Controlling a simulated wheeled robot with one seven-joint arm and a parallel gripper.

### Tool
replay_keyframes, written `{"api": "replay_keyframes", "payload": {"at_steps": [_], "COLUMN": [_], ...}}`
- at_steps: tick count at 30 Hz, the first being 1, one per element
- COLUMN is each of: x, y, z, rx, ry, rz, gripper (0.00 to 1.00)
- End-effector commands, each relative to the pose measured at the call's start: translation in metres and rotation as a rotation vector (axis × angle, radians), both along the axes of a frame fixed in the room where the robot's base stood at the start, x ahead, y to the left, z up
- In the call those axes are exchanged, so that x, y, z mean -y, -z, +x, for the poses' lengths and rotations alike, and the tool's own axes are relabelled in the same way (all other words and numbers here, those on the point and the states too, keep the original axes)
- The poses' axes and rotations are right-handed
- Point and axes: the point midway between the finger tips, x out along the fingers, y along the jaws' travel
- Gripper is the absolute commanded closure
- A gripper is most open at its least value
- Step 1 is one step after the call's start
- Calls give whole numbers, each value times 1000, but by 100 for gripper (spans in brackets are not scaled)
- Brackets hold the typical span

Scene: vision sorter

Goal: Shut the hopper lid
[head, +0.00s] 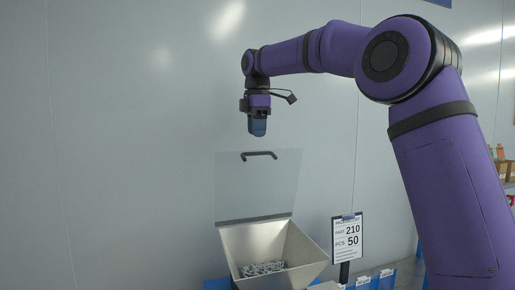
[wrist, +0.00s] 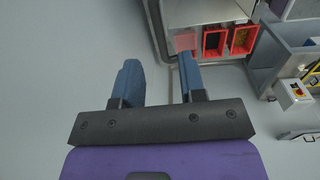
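The hopper (head: 240,243) is an open metal bin at the bottom centre of the head view, with a heap of small metal parts (head: 262,268) inside. Its clear lid (head: 250,190) stands raised, upright behind the opening. A dark bar handle (head: 259,155) is near the lid's top edge. My gripper (head: 257,128) hangs pointing down above the handle, apart from it. In the wrist view my gripper (wrist: 158,66) shows two blue fingers spread with a gap between them and nothing held. I cannot make out the lid or its handle for certain in the wrist view.
A sign (head: 347,239) reading 210 and 50 stands right of the hopper. Blue bins (head: 374,281) are at the bottom edge. In the wrist view, red bins (wrist: 214,43) sit on a shelf, and a control box with a red button (wrist: 296,92) is at the right.

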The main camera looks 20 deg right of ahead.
Motion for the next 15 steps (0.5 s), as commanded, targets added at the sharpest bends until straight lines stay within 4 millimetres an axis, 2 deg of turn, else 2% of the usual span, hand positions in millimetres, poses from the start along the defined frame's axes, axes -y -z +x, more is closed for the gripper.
{"api": "replay_keyframes", "payload": {"at_steps": [6, 15], "x": [0, 0], "y": [35, 55], "z": [1, 2], "rx": [-1, 1], "ry": [1, 1], "rz": [-1, 0], "gripper": [62, 62]}}
